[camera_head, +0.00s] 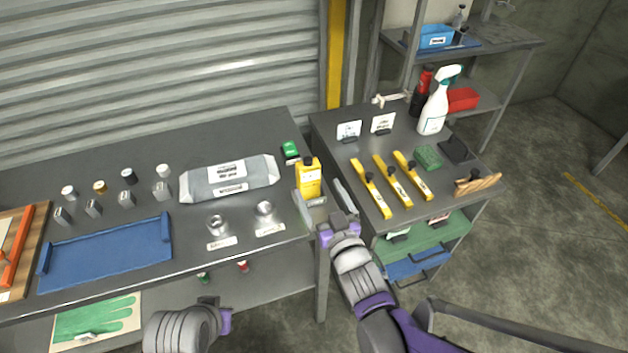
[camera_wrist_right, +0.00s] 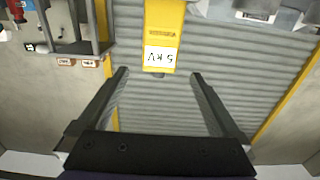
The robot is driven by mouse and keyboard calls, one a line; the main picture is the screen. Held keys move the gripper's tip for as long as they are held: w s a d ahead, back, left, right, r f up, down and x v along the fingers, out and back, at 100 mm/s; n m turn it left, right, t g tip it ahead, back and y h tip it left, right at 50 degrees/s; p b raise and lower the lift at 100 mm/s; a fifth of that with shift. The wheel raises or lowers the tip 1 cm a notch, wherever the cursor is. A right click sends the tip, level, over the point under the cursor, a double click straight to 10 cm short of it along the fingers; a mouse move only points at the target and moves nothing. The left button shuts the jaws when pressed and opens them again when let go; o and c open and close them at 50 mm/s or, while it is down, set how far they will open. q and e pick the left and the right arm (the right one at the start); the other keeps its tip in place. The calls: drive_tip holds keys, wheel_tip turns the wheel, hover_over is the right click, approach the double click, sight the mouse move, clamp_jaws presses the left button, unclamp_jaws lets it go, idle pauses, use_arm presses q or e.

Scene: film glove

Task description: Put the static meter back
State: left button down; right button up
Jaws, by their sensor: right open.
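A yellow meter-like box (camera_head: 309,178) with a dark top piece stands upright near the right end of the grey workbench. In the right wrist view the yellow box (camera_wrist_right: 164,28) appears inverted, with a white "5 kV" label. My right gripper (camera_head: 324,199) is at the bench's right end, its two grey fingers open and pointing toward the box. The wrist view shows the box in line with the gap between the fingertips (camera_wrist_right: 160,76), with clear space on both sides and nothing gripped. My left gripper (camera_head: 226,319) is low at the bottom centre; its fingers cannot be made out.
A grey labelled pouch (camera_head: 230,179) and a small green item (camera_head: 290,151) lie near the box. Two metal fittings (camera_head: 264,209) stand in front. A blue tray (camera_head: 105,252) lies left. The right-hand cart holds three yellow tools (camera_head: 392,180) and a spray bottle (camera_head: 434,108).

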drive_tip(key=s+d+f+m+g+h, duration=0.2)
drive_tip(key=s+d+f+g+h, duration=0.3)
drive_tip(key=d, duration=0.4)
drive_tip(key=s+d+f+g, duration=0.3)
drive_tip(key=s, duration=0.5)
drive_tip(key=s+d+f+m+g, duration=0.1)
drive_tip(key=s+d+f+g, duration=0.2)
drive_tip(key=s, duration=0.5)
drive_tip(key=shift+s+m+g+h, duration=0.25)
drive_tip(key=shift+m+g+h, duration=0.05)
drive_tip(key=shift+g, duration=0.2)
drive_tip(key=shift+w+r+p, duration=0.3)
drive_tip(key=shift+r+p, duration=0.4)
drive_tip(key=shift+r, duration=0.1)
drive_tip(key=shift+s, duration=0.1)
